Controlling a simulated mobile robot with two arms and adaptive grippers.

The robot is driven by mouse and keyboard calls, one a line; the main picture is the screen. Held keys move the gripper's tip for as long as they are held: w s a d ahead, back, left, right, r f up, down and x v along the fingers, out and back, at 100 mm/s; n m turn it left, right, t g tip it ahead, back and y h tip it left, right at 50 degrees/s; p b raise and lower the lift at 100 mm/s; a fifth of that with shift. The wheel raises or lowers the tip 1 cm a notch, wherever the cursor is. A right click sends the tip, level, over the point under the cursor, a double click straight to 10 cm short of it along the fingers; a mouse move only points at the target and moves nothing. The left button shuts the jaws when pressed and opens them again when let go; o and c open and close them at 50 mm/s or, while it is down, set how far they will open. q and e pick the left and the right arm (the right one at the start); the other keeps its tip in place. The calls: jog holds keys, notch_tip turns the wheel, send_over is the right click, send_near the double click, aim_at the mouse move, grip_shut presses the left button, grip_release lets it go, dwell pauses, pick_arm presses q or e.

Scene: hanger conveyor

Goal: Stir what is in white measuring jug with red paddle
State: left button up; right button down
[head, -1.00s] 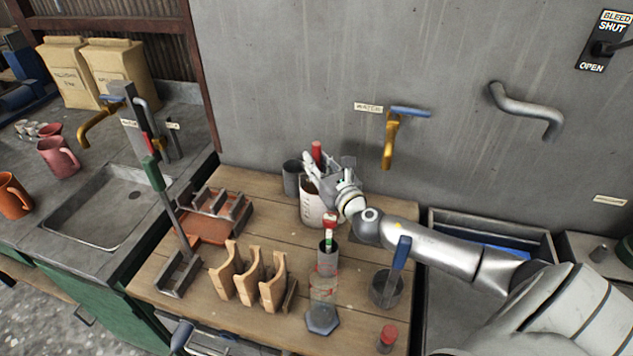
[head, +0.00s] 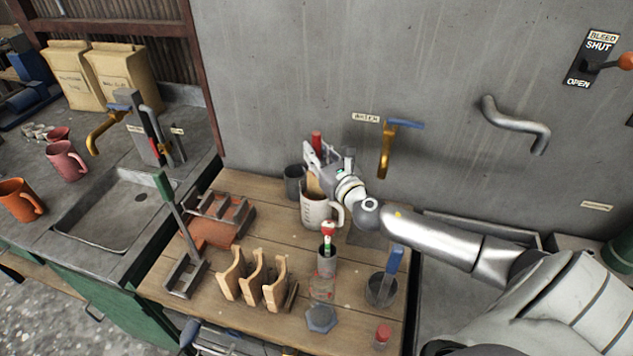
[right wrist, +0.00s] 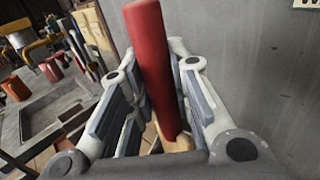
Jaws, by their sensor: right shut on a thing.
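The white measuring jug (head: 313,210) stands on the wooden table near the wall, its handle to the right. My right gripper (head: 318,160) is above the jug, shut on the red paddle (head: 316,137). The paddle's red handle (right wrist: 155,70) stands steeply between the fingers in the right wrist view, with pale wood below it. In the head view a pale wooden part shows between gripper and jug rim. Its lower end and the jug's contents are hidden. My left gripper is not in view.
A dark grey pot (head: 294,181) stands close left of the jug. A yellow water tap (head: 385,155) projects from the wall to the right.

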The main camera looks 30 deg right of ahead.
aim_at(316, 133)
notch_tip(316, 133, up, 7)
jog(key=p, duration=0.6)
dwell(1.1)
notch_tip(316, 133, up, 2)
jog(key=shift+r, duration=0.95)
